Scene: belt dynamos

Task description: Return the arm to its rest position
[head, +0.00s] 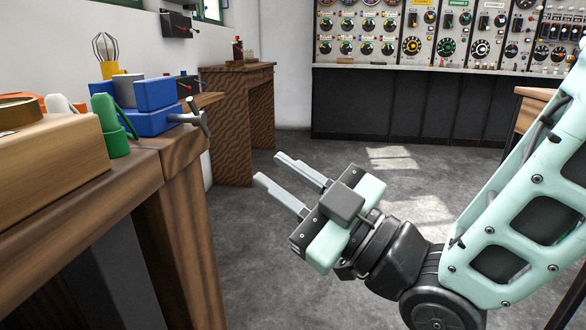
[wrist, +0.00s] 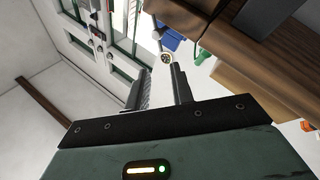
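My gripper (head: 280,182) is in the middle of the head view, held in the air over the floor, to the right of the wooden workbench. Its two grey fingers are apart with nothing between them, and they point up and to the left. In the wrist view my gripper (wrist: 161,82) also shows both fingers apart and empty. My pale green arm (head: 530,200) comes in from the right side of the head view, bent low at the wrist.
A wooden table (head: 235,120) stands behind. A control panel (head: 440,40) lines the back wall. Open floor (head: 400,165) lies between.

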